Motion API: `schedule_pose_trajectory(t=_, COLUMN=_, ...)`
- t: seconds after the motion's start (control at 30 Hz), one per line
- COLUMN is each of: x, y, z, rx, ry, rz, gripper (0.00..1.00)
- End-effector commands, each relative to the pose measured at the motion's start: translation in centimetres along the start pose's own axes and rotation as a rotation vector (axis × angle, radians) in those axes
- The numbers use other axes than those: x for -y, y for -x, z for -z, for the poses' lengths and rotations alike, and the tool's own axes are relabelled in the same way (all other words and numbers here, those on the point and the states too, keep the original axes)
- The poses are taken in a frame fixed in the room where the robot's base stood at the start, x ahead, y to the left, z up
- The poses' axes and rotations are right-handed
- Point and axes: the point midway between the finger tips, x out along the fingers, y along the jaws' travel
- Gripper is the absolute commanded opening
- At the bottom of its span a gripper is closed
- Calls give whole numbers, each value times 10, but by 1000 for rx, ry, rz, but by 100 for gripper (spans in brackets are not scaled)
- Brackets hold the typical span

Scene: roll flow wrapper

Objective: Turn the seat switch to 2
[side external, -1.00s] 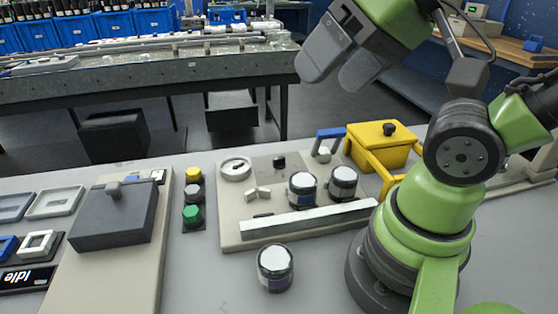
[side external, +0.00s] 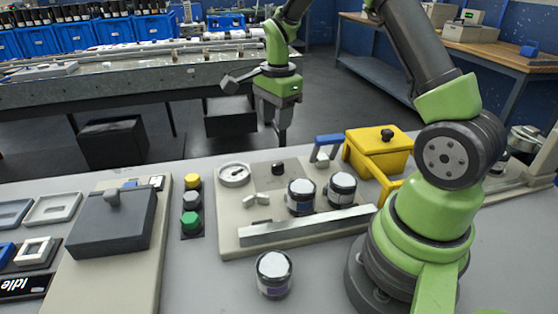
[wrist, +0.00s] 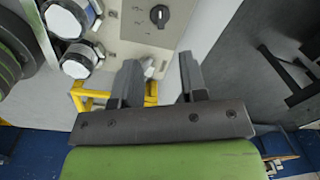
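The likely seat switch is a small black rotary knob (side external: 278,168) near the back edge of the beige panel (side external: 228,215). The knob also shows at the top of the wrist view (wrist: 160,15), with a light mark on it. My gripper (side external: 276,125) points down above and beyond the panel's back edge, apart from the knob. In the wrist view my gripper (wrist: 158,60) is open, with nothing visibly held between its fingers.
Two white-lidded jars (side external: 301,197) (side external: 341,189) stand on the panel behind a metal bar (side external: 305,228). A third jar (side external: 274,274) stands in front. A yellow box (side external: 379,150) and blue handle (side external: 328,142) stand to the right.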

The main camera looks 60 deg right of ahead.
Motion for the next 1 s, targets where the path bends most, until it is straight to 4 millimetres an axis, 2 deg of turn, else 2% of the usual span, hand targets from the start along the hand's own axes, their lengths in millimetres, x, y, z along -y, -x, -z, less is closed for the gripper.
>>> schedule_pose_trajectory(t=0.03, x=2, y=-12, z=5, rx=-4, ry=-43, rz=-21, gripper=39)
schedule_pose_trajectory(t=0.2, x=4, y=-30, z=13, rx=-11, ry=-116, rz=-46, gripper=39)
schedule_pose_trajectory(t=0.37, x=2, y=-50, z=13, rx=-11, ry=-118, rz=-51, gripper=39)
schedule_pose_trajectory(t=0.7, x=0, y=-110, z=13, rx=-9, ry=-115, rz=-48, gripper=39)
schedule_pose_trajectory(t=0.83, x=-1, y=-122, z=13, rx=-8, ry=-116, rz=-47, gripper=39)
schedule_pose_trajectory(t=1.0, x=-1, y=-126, z=13, rx=-8, ry=-116, rz=-45, gripper=39)
